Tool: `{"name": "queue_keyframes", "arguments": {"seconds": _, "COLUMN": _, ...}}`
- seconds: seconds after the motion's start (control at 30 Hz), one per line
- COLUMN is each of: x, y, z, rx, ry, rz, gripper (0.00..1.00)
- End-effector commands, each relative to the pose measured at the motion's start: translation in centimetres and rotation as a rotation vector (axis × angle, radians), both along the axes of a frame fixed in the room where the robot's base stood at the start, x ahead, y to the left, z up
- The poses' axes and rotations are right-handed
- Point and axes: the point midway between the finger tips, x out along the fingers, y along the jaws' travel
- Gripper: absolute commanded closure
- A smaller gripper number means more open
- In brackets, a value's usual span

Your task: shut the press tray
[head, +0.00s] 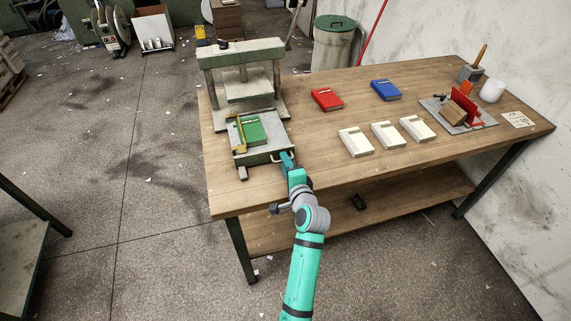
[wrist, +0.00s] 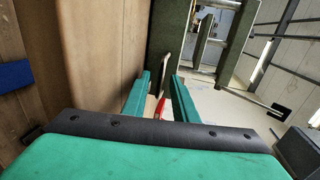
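The press (head: 243,85) stands at the left end of the workbench, a grey-green frame with a raised plate. Its tray (head: 262,158) is slid out toward the front, with a green book (head: 252,130) and a yellow strip (head: 240,134) on it. A pale handle (head: 277,157) shows at the tray's front edge. My gripper (head: 287,158) is at the right part of that front edge, beside the handle. In the wrist view my gripper's fingers (wrist: 160,90) are apart. A pale curved piece shows between them, seemingly the handle; I cannot tell whether they touch it.
A red book (head: 326,99), a blue book (head: 386,90) and three white blocks (head: 387,135) lie on the workbench (head: 310,165) to the right. A grey board with a red piece (head: 465,105) and a white cup (head: 492,91) are further right. The bench between tray and blocks is clear.

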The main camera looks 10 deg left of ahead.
Motion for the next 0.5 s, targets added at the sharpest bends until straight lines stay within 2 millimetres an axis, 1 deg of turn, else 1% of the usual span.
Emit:
{"name": "queue_keyframes", "arguments": {"seconds": 0.17, "x": -1.5, "y": -0.7, "z": 0.3, "rx": -0.001, "ry": -0.001, "rz": -0.002, "gripper": 0.74}}
{"name": "queue_keyframes", "arguments": {"seconds": 0.5, "x": -7.2, "y": -3.1, "z": 1.6, "rx": -0.002, "ry": 0.0, "rz": -0.002, "gripper": 0.74}}
